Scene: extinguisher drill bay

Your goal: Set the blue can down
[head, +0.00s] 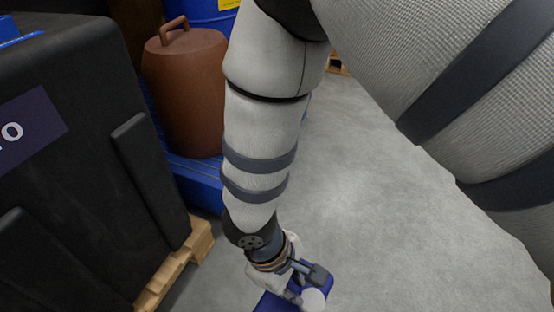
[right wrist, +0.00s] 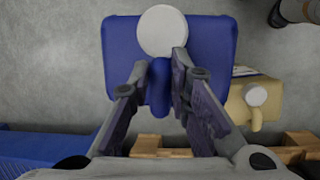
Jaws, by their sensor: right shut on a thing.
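The blue can (right wrist: 120,45), with a round white cap (right wrist: 162,31), fills the upper middle of the right wrist view. My right gripper (right wrist: 165,75) is shut on its handle, one finger on each side. In the head view, my right gripper (head: 293,274) is low in the picture, and only part of the blue can (head: 275,301) shows at the bottom edge. I cannot tell whether the can's base touches the floor. My left gripper is not in view.
A cream can (right wrist: 242,108) stands right of the blue can in the wrist view, close to wooden slats (right wrist: 300,140). A black case (head: 75,130) stands on a wooden pallet (head: 180,270) at left. A brown lidded container (head: 185,95) is behind. Grey floor (head: 370,200) is clear at right.

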